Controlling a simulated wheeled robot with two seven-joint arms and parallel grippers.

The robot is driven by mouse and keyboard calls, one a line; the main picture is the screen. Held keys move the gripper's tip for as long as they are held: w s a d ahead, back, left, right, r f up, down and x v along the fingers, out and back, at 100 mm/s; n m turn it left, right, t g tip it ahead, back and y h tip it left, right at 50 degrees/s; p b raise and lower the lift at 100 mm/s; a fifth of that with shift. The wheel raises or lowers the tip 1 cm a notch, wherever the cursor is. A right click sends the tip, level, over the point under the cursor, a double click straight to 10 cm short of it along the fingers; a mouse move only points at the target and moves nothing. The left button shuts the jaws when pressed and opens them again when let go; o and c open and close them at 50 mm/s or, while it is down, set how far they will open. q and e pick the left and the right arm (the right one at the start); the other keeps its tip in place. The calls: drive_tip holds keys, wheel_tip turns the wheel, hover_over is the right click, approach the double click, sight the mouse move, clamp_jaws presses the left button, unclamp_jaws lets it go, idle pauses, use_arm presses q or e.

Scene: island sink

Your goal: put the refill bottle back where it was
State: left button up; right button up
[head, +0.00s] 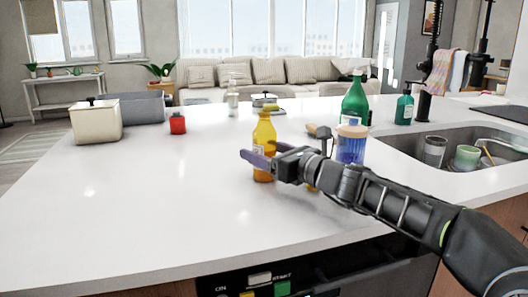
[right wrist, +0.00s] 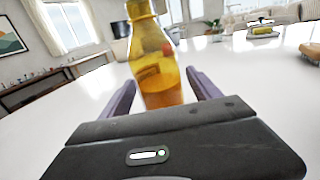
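The amber refill bottle (head: 264,135) stands upright on the white island top, with a darker amber liquid low inside. In the right wrist view, the bottle (right wrist: 158,75) rises between the two purple fingers, and its foot is hidden by the gripper body. My right gripper (head: 262,163) reaches in from the right at the bottle's lower half, one finger across its near side. Its fingers (right wrist: 160,85) stand on both sides of the bottle with narrow gaps, so it looks open around it. My left gripper is in neither view.
A green bottle (head: 355,103), a teal dispenser (head: 404,108) and the sink (head: 402,141) lie farther right. A red jar (head: 178,124) and cream canister (head: 96,121) stand left. The front left top is clear.

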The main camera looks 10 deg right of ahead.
drive_tip(key=shift+r, duration=0.25)
drive_tip(key=v, duration=1.1)
drive_tip(key=shift+s+d+f+p, duration=0.1)
drive_tip(key=shift+s+d+p, duration=0.1)
drive_tip(key=shift+s+p, duration=0.15)
drive_tip(key=shift+s, duration=0.15)
